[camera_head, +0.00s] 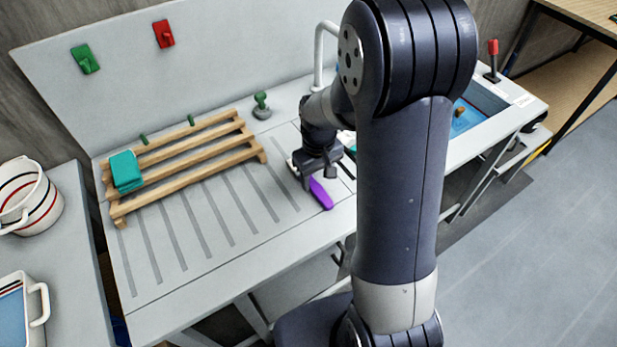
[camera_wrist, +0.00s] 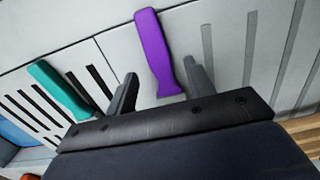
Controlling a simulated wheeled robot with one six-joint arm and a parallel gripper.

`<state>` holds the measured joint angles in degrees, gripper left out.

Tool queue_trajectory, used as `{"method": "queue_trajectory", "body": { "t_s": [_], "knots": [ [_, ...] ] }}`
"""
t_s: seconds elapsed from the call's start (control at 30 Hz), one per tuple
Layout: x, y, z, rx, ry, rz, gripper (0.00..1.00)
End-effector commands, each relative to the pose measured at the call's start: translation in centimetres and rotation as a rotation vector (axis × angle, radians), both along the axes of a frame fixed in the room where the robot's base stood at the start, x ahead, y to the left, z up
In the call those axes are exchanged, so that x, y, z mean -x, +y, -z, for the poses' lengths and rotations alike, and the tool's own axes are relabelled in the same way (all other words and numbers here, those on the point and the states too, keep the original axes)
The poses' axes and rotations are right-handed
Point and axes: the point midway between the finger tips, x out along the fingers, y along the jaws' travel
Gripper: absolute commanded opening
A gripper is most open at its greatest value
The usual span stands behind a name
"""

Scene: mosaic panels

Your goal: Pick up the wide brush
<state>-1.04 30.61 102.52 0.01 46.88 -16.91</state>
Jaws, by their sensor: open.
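A purple handle (camera_head: 321,193) lies on the grey worktop right at my gripper (camera_head: 316,177). In the wrist view the purple handle (camera_wrist: 156,50) runs between the two fingers of my gripper (camera_wrist: 161,70), which are open with gaps on both sides. A teal handle (camera_wrist: 60,88) lies on the worktop left of the fingers in that view.
A wooden slatted rack (camera_head: 190,155) with a teal block (camera_head: 126,171) stands left of my gripper. A green knobbed tool (camera_head: 262,106) stands behind. A blue basin (camera_head: 470,117) is at right. White containers (camera_head: 30,197) stand at far left. The grooved worktop in front is clear.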

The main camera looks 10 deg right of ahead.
Motion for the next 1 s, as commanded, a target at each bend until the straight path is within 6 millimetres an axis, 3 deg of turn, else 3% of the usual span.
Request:
{"method": "queue_trajectory", "body": {
  "t_s": [0.23, 0.57, 1.0],
  "knots": [
    [0.2, -0.1, 2.9, 0.0, 0.002, 0.0, 0.51],
    [0.2, -0.1, 3.5, 0.0, 0.0, 0.0, 0.51],
    [0.2, -0.1, 3.5, 0.0, 0.0, 0.0, 0.15]
  ]
}}
